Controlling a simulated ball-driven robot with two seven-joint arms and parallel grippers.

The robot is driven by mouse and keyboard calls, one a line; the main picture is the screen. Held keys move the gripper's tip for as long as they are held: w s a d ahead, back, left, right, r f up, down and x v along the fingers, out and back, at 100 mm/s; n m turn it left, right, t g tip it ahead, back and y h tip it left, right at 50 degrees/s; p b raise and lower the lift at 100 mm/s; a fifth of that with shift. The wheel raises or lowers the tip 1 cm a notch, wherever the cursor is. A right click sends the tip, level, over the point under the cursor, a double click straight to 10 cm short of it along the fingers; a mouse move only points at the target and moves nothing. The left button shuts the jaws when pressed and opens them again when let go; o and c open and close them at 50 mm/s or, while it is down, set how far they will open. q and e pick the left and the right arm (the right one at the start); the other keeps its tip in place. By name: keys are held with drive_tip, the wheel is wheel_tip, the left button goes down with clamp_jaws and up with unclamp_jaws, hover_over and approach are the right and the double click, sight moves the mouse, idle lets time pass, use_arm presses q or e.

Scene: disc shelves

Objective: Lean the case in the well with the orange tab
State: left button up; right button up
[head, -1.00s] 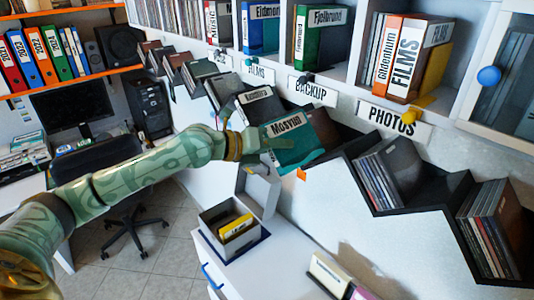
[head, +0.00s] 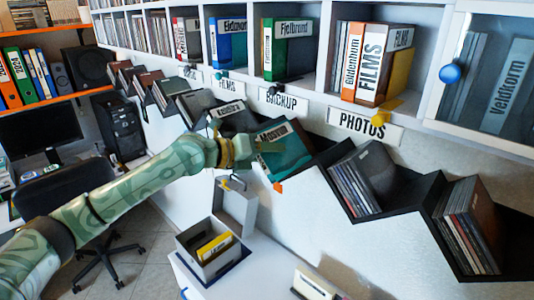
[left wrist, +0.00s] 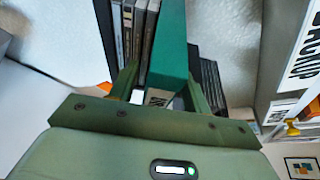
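The teal case (head: 285,157) with a white label stands tilted over the zigzag shelf, above the orange tab (head: 278,187) on the shelf's front edge. My left gripper (head: 270,149) is at the case's left side with its fingers around it. In the left wrist view the case (left wrist: 171,45) runs between the two fingers, and the gripper looks shut on it. Grey cases stand on both sides of it there. Whether the case's lower edge touches the well is hidden. My right gripper is not in view.
Dark cases fill the neighbouring wells, left (head: 236,119) and right (head: 366,177). Binders stand in cubbies above, over the PHOTOS sign (head: 365,126). An open grey box (head: 207,243) with a yellow case sits on the white cabinet below.

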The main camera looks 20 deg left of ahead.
use_arm(q)
drive_tip(key=b+v, duration=0.9)
drive_tip(key=v, duration=0.7)
drive_tip(key=shift+a+b, duration=0.2)
drive_tip(key=shift+b, duration=0.2)
drive_tip(key=shift+s, duration=0.1)
